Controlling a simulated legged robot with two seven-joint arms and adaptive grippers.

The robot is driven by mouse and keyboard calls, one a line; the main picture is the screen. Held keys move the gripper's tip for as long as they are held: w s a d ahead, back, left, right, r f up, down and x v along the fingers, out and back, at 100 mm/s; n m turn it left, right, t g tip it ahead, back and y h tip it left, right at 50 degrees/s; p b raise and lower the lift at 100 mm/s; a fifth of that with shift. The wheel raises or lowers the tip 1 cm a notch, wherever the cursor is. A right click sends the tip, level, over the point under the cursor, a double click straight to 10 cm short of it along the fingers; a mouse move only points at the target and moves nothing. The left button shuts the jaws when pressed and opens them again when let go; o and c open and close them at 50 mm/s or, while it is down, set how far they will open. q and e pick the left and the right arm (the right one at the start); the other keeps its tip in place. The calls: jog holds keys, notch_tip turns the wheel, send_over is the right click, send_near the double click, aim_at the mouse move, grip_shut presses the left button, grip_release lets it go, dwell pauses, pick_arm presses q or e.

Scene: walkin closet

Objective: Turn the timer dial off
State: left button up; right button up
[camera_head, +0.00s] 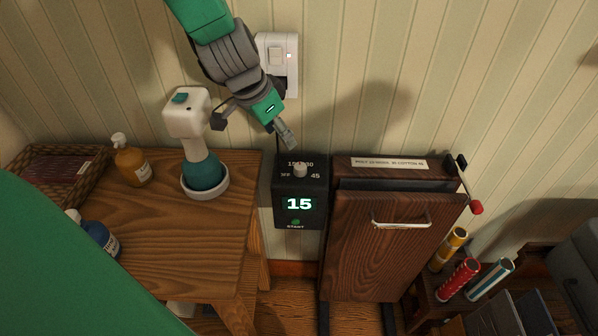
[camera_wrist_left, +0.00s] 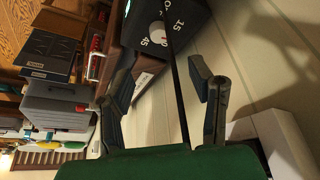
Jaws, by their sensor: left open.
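The timer (camera_head: 286,218) is a black box between the wooden table and the dark wooden cabinet, with a lit display reading 15 and a green START button (camera_head: 296,222). Its white dial (camera_head: 299,171) sits on the sloped top, ringed by marks including 15, 30 and 45; where it points is too small to tell. In the left wrist view the dial (camera_wrist_left: 157,34) shows beyond the fingers, apart from them. My left gripper (camera_head: 289,143) is open and empty, just above and behind the dial. It also shows in the left wrist view (camera_wrist_left: 162,82). My right gripper is not in view.
A dark cord (camera_wrist_left: 178,85) runs up from the timer to the wall switch plate (camera_head: 278,62). A teal-and-white device (camera_head: 200,150) and an amber bottle (camera_head: 131,160) stand on the table (camera_head: 190,235). The wooden cabinet (camera_head: 375,250) with a red-knobbed lever (camera_head: 475,207) stands close on the right.

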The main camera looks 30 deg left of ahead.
pick_arm(q)
jog(key=b, duration=0.2)
send_over(300, 166)
jog(key=s, duration=0.2)
notch_tip(300, 166, down, 7)
jog(key=shift+s+a+f, duration=0.1)
jog(key=shift+a+f, duration=0.05)
jog(key=x, duration=0.5)
jog(key=shift+a+f+b, duration=0.1)
jog(key=shift+a+b, duration=0.25)
jog(key=shift+b, duration=0.05)
jog(key=shift+w+f, duration=0.2)
jog(key=shift+f, duration=0.15)
jog(key=shift+d+r, duration=0.1)
jog(key=shift+d, duration=0.2)
grip_shut()
jog(key=shift+a, duration=0.1)
